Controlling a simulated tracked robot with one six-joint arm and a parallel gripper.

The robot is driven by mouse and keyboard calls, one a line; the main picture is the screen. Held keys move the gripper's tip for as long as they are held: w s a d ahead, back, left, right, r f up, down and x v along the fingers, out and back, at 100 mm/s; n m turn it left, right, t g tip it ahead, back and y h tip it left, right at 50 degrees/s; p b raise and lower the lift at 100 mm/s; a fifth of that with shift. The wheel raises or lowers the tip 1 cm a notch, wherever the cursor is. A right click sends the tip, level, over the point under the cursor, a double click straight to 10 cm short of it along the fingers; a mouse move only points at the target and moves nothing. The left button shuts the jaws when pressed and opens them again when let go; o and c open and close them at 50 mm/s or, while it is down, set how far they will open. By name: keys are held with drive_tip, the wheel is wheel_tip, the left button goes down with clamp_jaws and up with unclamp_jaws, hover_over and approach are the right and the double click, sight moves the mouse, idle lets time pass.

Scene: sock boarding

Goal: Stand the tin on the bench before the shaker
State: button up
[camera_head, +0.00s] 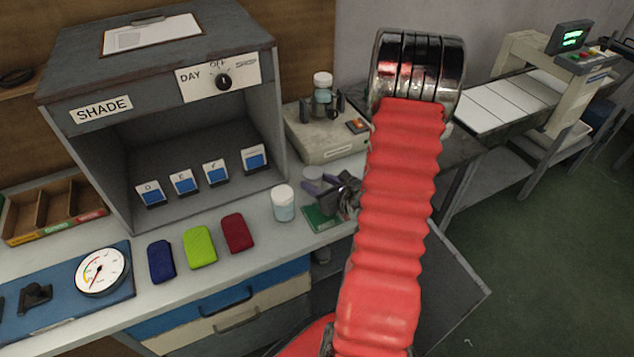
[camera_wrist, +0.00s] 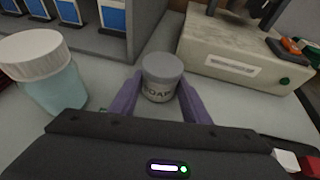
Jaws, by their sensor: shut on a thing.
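The tin is a small grey round container with a lid and lettering that reads like "SOAP"; it sits between the purple fingers of my gripper (camera_wrist: 160,95) in the wrist view. My gripper is shut on this tin (camera_wrist: 161,72), which looks upright. In the head view the tin (camera_head: 314,175) shows partly behind my gripper (camera_head: 322,186), low over the bench (camera_head: 265,240). I cannot tell whether its base touches the bench. The shaker (camera_head: 325,143) is a beige box behind it, holding a clamped jar on top. It also shows in the wrist view (camera_wrist: 235,68).
A white-lidded jar (camera_head: 284,204) stands just left of my gripper. A green pad (camera_head: 322,218) lies by the bench's front edge. The shade cabinet (camera_head: 150,130) stands left of the shaker. Blue, lime and red folded pieces (camera_head: 200,247) lie in front of the cabinet.

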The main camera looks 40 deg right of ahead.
drive_tip(key=shift+f, duration=0.1)
drive_tip(key=o, duration=1.1)
